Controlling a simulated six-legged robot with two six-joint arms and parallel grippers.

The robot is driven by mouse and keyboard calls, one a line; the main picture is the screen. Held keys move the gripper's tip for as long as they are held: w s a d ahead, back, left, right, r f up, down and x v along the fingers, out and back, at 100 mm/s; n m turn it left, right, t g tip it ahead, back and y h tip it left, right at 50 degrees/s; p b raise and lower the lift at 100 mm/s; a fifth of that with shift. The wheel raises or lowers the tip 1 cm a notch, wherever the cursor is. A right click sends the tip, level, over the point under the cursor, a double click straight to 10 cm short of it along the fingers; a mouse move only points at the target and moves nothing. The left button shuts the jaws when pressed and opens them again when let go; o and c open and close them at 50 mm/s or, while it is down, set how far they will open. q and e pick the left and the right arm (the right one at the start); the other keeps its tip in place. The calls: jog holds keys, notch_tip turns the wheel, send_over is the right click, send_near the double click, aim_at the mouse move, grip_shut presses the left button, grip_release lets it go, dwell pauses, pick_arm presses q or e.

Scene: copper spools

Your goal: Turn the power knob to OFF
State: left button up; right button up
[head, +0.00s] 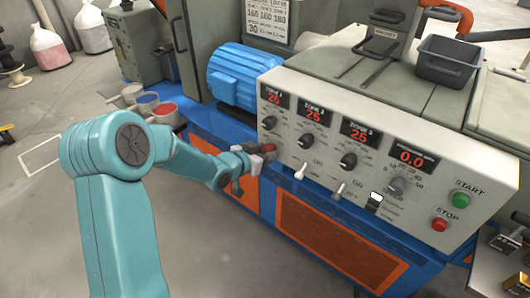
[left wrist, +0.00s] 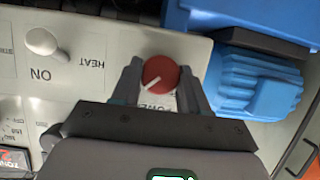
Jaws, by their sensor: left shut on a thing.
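The red power knob (left wrist: 160,72) is on the pale control panel (head: 400,215), at its left end. In the left wrist view it sits between the two fingers of my left gripper (left wrist: 160,88), which is shut on it. The white pointer line on the knob slants to the lower left in that view. A label under the knob is partly hidden by my gripper. In the head view my left gripper (head: 258,158) reaches the panel's left end, and only a bit of red knob (head: 269,148) shows. My right gripper is not in view.
White toggle switches (head: 300,172) and black zone knobs (head: 305,141) sit right of the power knob. A HEAT switch (left wrist: 42,41) is close by in the wrist view. Green START (head: 461,200) and red STOP (head: 440,224) buttons are far right. A blue motor (head: 240,78) stands behind.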

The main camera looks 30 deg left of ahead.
pick_arm(q)
jog(key=shift+r+p, duration=0.15)
jog(key=shift+p, duration=0.5)
jog(key=n+h+p, duration=0.1)
jog(key=p, duration=0.2)
jog(key=n+h+p, duration=0.1)
jog(key=n+p, duration=0.1)
jog(key=p, duration=0.1)
jog(key=shift+a+r+n+h, duration=0.1)
jog(key=shift+a+n+h, duration=0.1)
jog(key=shift+n+h, duration=0.1)
jog(key=shift+f+n+h+p, duration=0.2)
jog(key=shift+n+h+p, duration=0.5)
jog(key=shift+n+p, duration=0.25)
jog(key=shift+a+f+n+t+h+p, duration=0.1)
jog(key=shift+n+t+h+p, duration=0.2)
jog(key=shift+n, duration=0.35)
jog(key=shift+f+n+t+h, duration=0.15)
jog(key=shift+n+t+h, duration=0.15)
jog(key=shift+n+h, duration=0.5)
jog(key=n+t+b, duration=0.1)
jog(key=n, duration=0.2)
jog(key=shift+f+n+h, duration=0.1)
jog(key=shift+n+h, duration=0.2)
jog(key=shift+n, duration=0.7)
jog(key=shift+t, duration=0.3)
